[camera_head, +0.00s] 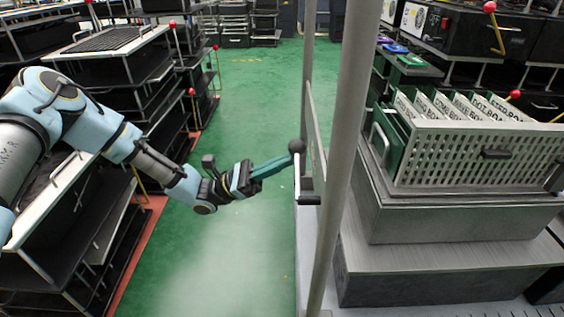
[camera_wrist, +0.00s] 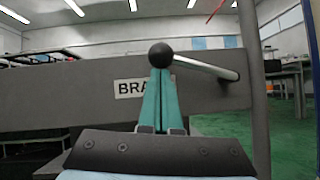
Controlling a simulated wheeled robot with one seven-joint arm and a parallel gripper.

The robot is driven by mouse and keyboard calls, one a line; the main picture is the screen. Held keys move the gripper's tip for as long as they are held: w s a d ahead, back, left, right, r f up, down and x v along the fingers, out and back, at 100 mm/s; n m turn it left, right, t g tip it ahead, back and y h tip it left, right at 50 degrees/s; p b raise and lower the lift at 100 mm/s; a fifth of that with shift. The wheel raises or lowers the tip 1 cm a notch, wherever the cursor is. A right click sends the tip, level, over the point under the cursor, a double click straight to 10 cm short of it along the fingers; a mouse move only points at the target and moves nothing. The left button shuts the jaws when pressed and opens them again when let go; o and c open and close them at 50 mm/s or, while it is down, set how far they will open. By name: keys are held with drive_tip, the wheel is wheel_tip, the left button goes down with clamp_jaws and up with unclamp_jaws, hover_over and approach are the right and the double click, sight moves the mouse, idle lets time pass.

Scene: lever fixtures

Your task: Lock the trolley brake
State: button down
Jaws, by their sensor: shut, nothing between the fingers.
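The brake lever's dark ball knob (camera_head: 297,146) is at the trolley's left side in the head view. In the wrist view the knob (camera_wrist: 161,54) is at the centre, with a pale metal rod (camera_wrist: 207,68) running right and slightly down from it. Behind it is a grey panel (camera_wrist: 80,92) with a label (camera_wrist: 130,88) reading "BRA", the rest hidden by my fingers. My gripper (camera_head: 288,157) is shut and empty, its teal fingertips (camera_wrist: 158,72) right at the knob. I cannot tell whether they touch it.
An upright trolley post (camera_head: 345,150) stands close right of the knob. A grey crate (camera_head: 480,155) with green dividers sits on stacked boxes at right. Shelving (camera_head: 110,60) with red-knobbed levers stands at left. Green floor (camera_head: 240,110) is clear between.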

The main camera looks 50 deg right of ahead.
drive_tip(key=s+a+r+m+t+y+p, duration=0.1)
drive_tip(key=s+a+r+m+y+p, duration=0.1)
drive_tip(key=r+m+y+p, duration=0.3)
drive_tip(key=s+a+r+m+t+y+p, duration=0.1)
drive_tip(key=a+r+m+y+p, duration=0.3)
drive_tip(key=m, duration=1)
drive_tip(key=shift+s+r+m+y+p, duration=0.3)
drive_tip(key=shift+s+r+y+p, duration=0.3)
drive_tip(key=shift+r+y+p, duration=0.7)
drive_tip(key=shift+s+f, duration=0.1)
drive_tip(key=shift+f, duration=0.4)
